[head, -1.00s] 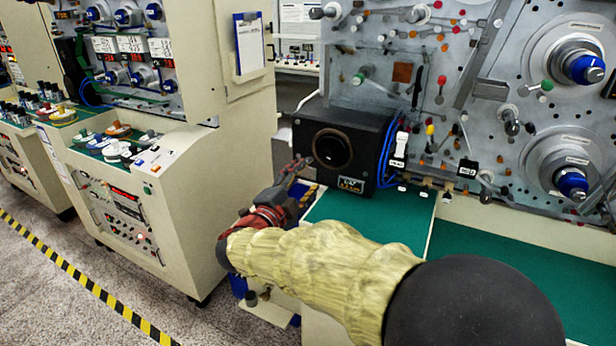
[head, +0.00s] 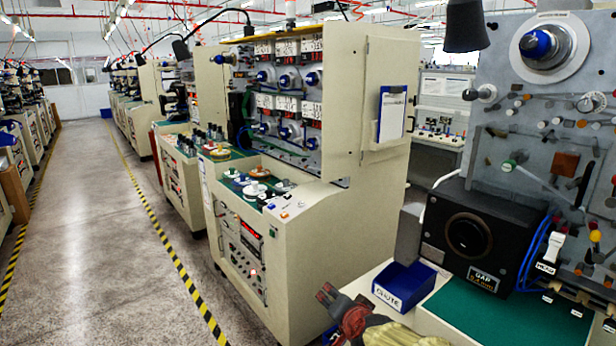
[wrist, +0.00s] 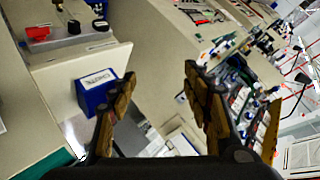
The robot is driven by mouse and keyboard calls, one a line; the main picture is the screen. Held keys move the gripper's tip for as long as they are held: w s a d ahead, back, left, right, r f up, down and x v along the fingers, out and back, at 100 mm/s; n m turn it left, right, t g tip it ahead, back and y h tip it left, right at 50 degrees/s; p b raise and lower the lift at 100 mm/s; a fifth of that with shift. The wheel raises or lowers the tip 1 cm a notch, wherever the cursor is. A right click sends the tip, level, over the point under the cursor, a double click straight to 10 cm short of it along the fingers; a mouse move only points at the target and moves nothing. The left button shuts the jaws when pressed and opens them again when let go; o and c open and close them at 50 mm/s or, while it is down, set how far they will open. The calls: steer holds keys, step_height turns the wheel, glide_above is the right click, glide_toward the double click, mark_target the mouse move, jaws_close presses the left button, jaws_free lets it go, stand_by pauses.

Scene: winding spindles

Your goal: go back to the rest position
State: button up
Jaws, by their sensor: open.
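My gripper (head: 336,298) shows at the bottom of the head view, just left of the blue bin labelled CHUTE (head: 404,286). Only its reddish end and part of the yellow-sleeved arm are in that picture. In the wrist view my gripper (wrist: 160,76) is open, with two brown fingers spread and nothing between them. The blue bin also shows in the wrist view (wrist: 93,94), behind and beside the left finger. I cannot tell from these views whether the gripper touches anything.
A black box with a round opening (head: 468,238) stands on the green-topped bench at right, below a panel of spindles (head: 550,140). A cream machine cabinet (head: 320,240) stands left of the bench. The grey aisle floor (head: 90,230), edged with yellow-black tape, is clear.

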steer(key=s+d+f+n+g+y, duration=0.2)
steer(key=s+n+g, duration=0.45)
steer(key=s, duration=1.25)
steer(key=s+d+r+h, duration=0.3)
steer(key=s+d+r, duration=0.1)
steer(key=s+d, duration=0.6)
steer(key=shift+s+n+t+h, duration=0.35)
steer(key=shift+s+n+h, duration=0.1)
steer(key=shift+s, duration=0.45)
